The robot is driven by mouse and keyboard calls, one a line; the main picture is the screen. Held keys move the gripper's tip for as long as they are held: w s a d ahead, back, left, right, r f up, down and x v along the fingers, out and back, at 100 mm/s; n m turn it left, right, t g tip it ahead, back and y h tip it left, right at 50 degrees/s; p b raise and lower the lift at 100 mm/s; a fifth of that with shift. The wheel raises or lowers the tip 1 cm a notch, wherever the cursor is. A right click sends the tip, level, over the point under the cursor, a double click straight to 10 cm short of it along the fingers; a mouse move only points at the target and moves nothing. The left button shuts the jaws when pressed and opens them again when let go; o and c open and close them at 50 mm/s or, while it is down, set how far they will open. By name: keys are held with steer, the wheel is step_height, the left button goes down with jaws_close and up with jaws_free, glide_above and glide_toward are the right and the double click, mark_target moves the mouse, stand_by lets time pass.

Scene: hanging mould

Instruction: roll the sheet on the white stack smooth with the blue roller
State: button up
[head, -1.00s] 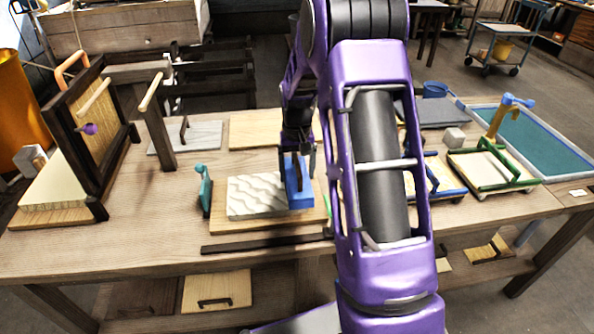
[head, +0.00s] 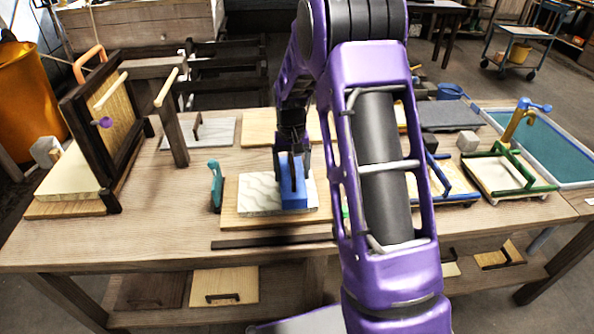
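The white stack (head: 258,196) lies on a wooden board (head: 240,219) in the middle of the table. The sheet on its top shows grey wavy ripples on the left part. My gripper (head: 291,160) is above the right part of the stack, shut on the upright part of the blue roller (head: 294,199). The roller looks like a blue block from here and seems to rest on the sheet, hiding the part beneath it. A narrow pale strip of the stack shows to its right.
A teal tool (head: 215,186) stands just left of the board. A dark bar (head: 270,241) lies along its front. A dark upright frame (head: 83,122) and wooden posts stand at left.

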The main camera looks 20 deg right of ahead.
steer(key=shift+w+a+p, duration=0.15)
steer(key=shift+w+a, duration=0.25)
steer(key=shift+a, duration=1.65)
steer(key=shift+w+a+p, duration=0.2)
steer(key=shift+w+a, duration=0.2)
steer(key=shift+a, duration=1.65)
steer(key=shift+w+a+p, duration=0.15)
steer(key=shift+w+a, duration=0.25)
steer(key=shift+a, duration=1.65)
steer(key=shift+s+d, duration=0.45)
steer(key=shift+d, duration=2)
steer(key=shift+s+d, duration=0.5)
steer(key=shift+d, duration=1.9)
steer(key=shift+s+d, duration=0.45)
steer(key=shift+d, duration=2)
steer(key=shift+s+d+f, duration=0.1)
steer(key=shift+s+d, duration=0.15)
steer(key=shift+d, duration=0.8)
step_height(320, 180, up, 7)
steer(key=p, duration=0.3)
steer(key=shift+p, duration=0.3)
steer(key=shift+a, duration=0.1)
